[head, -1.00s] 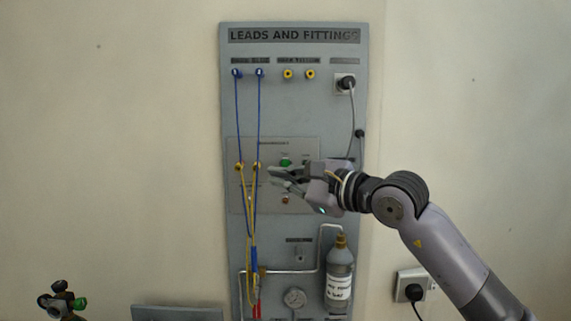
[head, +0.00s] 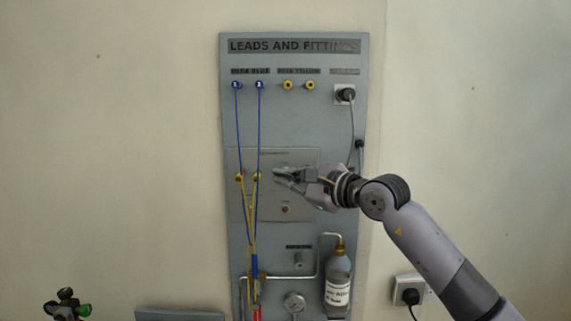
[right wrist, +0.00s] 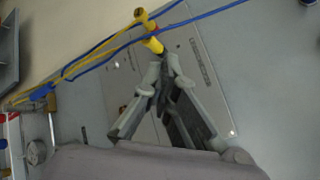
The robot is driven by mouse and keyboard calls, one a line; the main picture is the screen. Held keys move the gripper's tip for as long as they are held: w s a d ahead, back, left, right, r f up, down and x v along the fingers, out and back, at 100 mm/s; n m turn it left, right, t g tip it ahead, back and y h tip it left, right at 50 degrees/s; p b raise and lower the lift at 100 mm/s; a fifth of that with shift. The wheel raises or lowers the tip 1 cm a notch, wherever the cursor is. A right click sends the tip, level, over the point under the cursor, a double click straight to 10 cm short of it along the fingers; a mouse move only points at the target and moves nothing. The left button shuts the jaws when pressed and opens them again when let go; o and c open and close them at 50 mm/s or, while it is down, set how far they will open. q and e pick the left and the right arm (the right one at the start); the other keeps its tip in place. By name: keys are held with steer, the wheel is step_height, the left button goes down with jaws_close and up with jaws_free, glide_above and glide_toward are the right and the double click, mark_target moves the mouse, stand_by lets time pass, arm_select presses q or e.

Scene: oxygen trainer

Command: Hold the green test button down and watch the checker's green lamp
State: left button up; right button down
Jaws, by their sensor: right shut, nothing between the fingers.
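The checker panel (head: 308,213) is a grey plate in the middle of the board. No lit green lamp shows. A small orange-brown round part (head: 285,209) is visible below the fingers. In the right wrist view the fingertips (right wrist: 165,68) are close to a yellow plug (right wrist: 152,44). My left gripper is not in view.
Blue leads (head: 259,125) hang left of my right gripper. A grey bottle (head: 338,281), metal pipe and gauge (head: 294,302) are below. A black plug with a grey cable (head: 345,94) is at upper right. The wall at left is clear.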

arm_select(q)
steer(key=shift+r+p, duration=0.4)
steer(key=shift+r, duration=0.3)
arm_select(e)
steer(key=shift+w, duration=1.45)
steer(key=shift+w, duration=0.4)
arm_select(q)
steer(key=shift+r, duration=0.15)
arm_select(e)
steer(key=shift+w+r, duration=0.1)
steer(key=shift+w, duration=0.25)
stand_by(1.0)
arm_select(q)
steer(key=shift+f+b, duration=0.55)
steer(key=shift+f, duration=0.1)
arm_select(e)
steer(key=shift+s, duration=0.75)
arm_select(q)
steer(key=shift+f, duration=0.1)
